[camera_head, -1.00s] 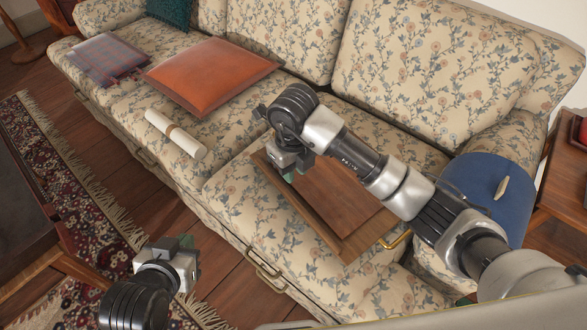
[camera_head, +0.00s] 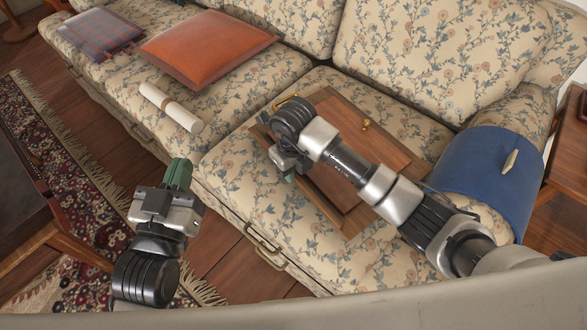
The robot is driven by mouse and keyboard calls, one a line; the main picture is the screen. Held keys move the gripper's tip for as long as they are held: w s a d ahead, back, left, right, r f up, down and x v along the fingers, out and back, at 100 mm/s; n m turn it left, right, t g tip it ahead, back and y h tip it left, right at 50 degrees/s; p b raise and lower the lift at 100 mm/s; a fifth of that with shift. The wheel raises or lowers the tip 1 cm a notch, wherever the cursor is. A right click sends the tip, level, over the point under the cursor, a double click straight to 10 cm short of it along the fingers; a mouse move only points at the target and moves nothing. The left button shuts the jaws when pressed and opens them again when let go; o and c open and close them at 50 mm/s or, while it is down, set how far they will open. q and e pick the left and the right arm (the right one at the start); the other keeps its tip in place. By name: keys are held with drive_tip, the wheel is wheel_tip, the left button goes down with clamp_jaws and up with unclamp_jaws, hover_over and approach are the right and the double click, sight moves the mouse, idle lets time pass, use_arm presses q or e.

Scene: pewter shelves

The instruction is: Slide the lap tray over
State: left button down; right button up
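The lap tray (camera_head: 396,147) is a flat brown wooden board lying on the right part of the flowered sofa seat. A brass handle (camera_head: 287,101) shows at its far left end and a small brass knob (camera_head: 366,125) near its back edge. My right arm crosses over the tray and hides part of its middle and right end. My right gripper (camera_head: 288,176) is over the tray's left front side; its fingers are mostly hidden, and contact cannot be told. My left gripper (camera_head: 178,172), with green finger pads, is in front of the sofa, apart from the tray; its opening is unclear.
A rolled cream bundle (camera_head: 171,107), an orange cushion (camera_head: 205,45) and a plaid cushion (camera_head: 98,32) lie to the left. Seat between bundle and tray is bare. A dark table (camera_head: 25,205) stands at left.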

clamp_jaws()
idle(1.5)
